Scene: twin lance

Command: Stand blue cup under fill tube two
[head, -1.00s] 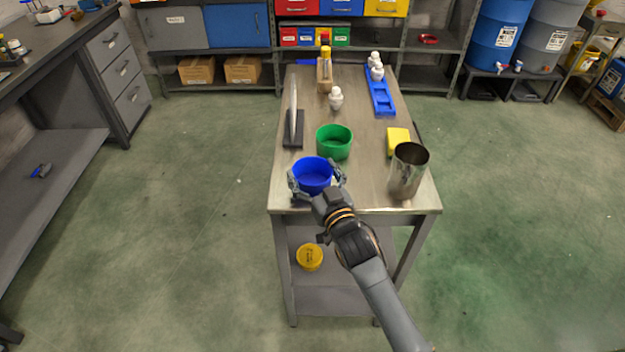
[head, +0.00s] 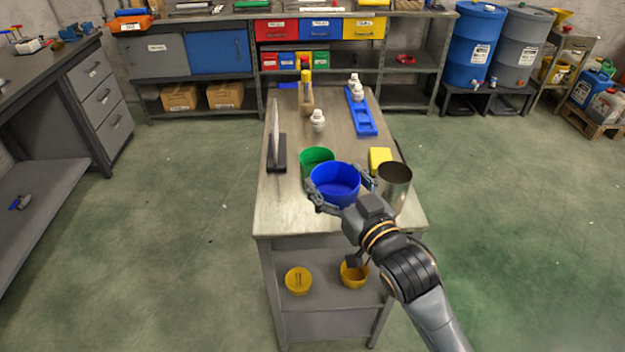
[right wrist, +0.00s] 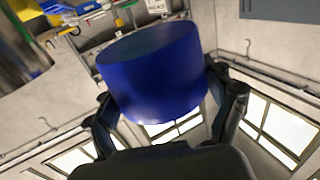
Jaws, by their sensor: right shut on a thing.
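The blue cup (head: 334,184) is in my right gripper (head: 342,193), whose fingers close on it from both sides. The cup is upright in the head view and appears raised above the near part of the metal table (head: 285,215). It also fills the middle of the right wrist view (right wrist: 155,75), between the two fingers (right wrist: 165,112). The green cup (head: 315,157) stands just behind it and is partly hidden by it. No fill tube can be made out in these frames. My left gripper does not show.
A steel beaker (head: 394,188) stands close to the right of the blue cup, with a yellow block (head: 380,158) behind it. A plate in a dark stand (head: 276,155), a white bottle (head: 318,120) and a blue rack (head: 360,112) are farther back. Yellow containers (head: 298,281) sit on the lower shelf.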

